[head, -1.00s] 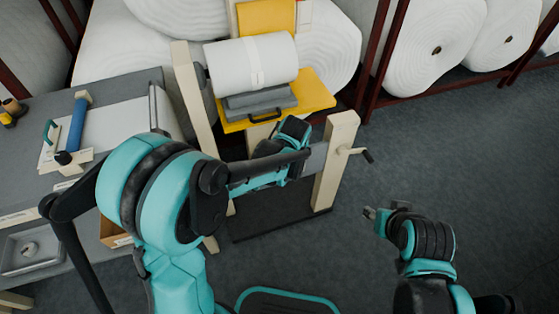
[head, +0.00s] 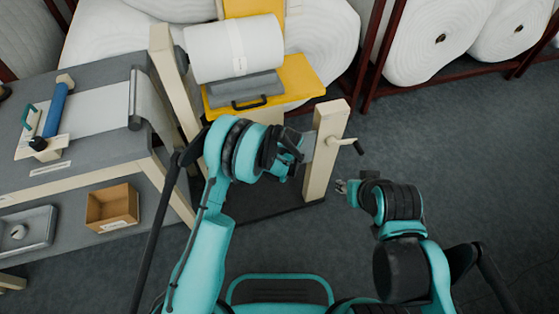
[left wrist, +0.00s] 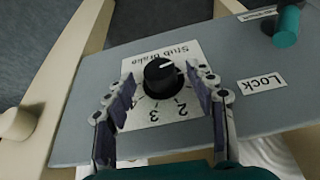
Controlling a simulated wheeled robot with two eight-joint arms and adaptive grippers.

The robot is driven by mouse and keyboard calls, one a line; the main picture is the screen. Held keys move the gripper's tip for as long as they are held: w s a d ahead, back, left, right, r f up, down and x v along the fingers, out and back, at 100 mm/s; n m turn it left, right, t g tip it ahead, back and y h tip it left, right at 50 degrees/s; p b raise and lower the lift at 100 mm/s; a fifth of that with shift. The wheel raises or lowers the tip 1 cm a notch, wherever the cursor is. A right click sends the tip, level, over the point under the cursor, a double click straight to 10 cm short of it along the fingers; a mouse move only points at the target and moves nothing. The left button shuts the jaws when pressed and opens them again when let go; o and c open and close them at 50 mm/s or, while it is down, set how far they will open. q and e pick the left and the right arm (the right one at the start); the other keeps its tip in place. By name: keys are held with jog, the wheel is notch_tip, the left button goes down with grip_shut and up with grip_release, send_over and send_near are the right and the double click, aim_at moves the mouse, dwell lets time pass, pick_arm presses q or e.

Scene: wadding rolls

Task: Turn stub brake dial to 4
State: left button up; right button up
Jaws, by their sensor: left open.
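The stub brake dial (left wrist: 160,76) is a black round knob with a white pointer line, on a white card lettered "Stub brake" and numbered, upside down in the left wrist view. The pointer line is toward the lettering, away from the visible 2 and 3. My left gripper (left wrist: 164,80) is open, with one finger on each side of the knob; contact is not clear. In the head view my left gripper (head: 297,152) is at the stand's grey panel (head: 309,147), and the dial is hidden. My right gripper (head: 342,187) is apart from the stand, its jaws too small to judge.
A "Lock" label (left wrist: 262,86) and a teal handle (left wrist: 286,30) are on the same panel. A crank (head: 345,143) sticks out of the wooden post (head: 325,150). A white roll (head: 236,50) lies above the yellow shelf (head: 300,85). Floor at right is clear.

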pick_arm(q)
jog(key=shift+w+a+f, duration=0.1)
jog(key=shift+w+f, duration=0.15)
jog(key=shift+f, duration=0.4)
jog(key=c, duration=1.2)
jog(key=shift+o, duration=0.2)
jog(key=shift+y, duration=0.3)
jog(key=shift+w+d+m+g+y, duration=0.15)
jog(key=shift+g+y, duration=0.1)
jog(key=shift+y, duration=0.3)
jog(key=shift+s+d+m+g+y, duration=0.15)
jog(key=shift+g+y, duration=0.1)
jog(key=shift+y, duration=0.3)
jog(key=shift+w+d+f+m+g+y, duration=0.1)
jog(key=shift+m+g+y, duration=0.1)
jog(key=shift+y, duration=0.65)
jog(key=shift+w+d+m+g+y, duration=0.1)
jog(key=shift+m+g+y, duration=0.1)
jog(key=shift+y, duration=0.65)
